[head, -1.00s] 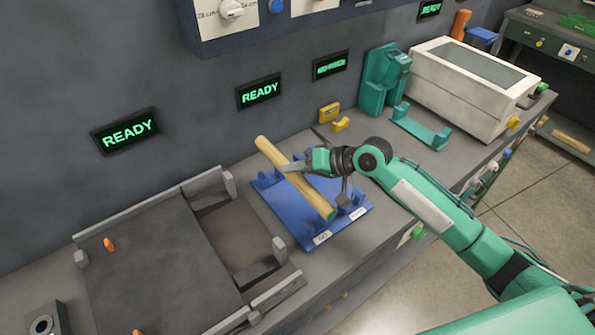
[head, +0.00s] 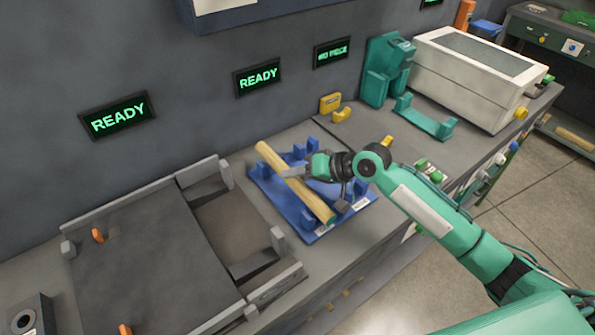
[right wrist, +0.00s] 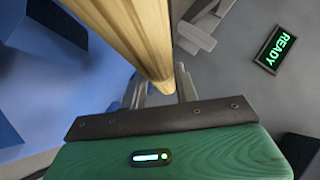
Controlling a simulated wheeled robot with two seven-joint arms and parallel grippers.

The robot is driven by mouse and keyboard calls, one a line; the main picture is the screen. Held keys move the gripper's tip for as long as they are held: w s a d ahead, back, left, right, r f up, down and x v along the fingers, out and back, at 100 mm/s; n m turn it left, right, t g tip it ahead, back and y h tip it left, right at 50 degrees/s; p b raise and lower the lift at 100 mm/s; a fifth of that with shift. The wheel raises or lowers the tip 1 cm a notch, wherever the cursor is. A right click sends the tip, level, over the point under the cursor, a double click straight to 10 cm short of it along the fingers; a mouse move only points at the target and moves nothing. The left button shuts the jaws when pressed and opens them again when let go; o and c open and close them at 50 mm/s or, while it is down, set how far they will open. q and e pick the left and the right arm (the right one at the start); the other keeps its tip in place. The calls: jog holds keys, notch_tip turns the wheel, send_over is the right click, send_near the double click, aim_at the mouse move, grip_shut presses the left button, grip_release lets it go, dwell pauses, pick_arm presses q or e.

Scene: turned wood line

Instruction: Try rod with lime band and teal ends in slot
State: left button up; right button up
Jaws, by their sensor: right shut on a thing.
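A pale wooden rod (head: 312,200) lies slantwise over the blue cradle (head: 284,208) in the head view. Its near right end shows teal; I cannot make out a lime band. My right gripper (head: 292,172) is shut on the rod near its middle. In the right wrist view the rod (right wrist: 130,35) runs between the fingers. I cannot tell whether the rod touches the cradle or hangs just above it. My left gripper is out of view. A grey fixture with a brown recess (head: 232,225) stands left of the cradle; I cannot tell whether this is the slot.
Two wall displays (head: 118,115) (head: 258,77) read READY; another (head: 332,52) seems to read NO PIECE. Yellow blocks (head: 330,103), a teal stand (head: 385,75), a teal bracket (head: 425,120) and a white box (head: 470,80) stand behind and right. The bench's front edge is close by.

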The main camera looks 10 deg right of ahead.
jog(key=o, duration=1.2)
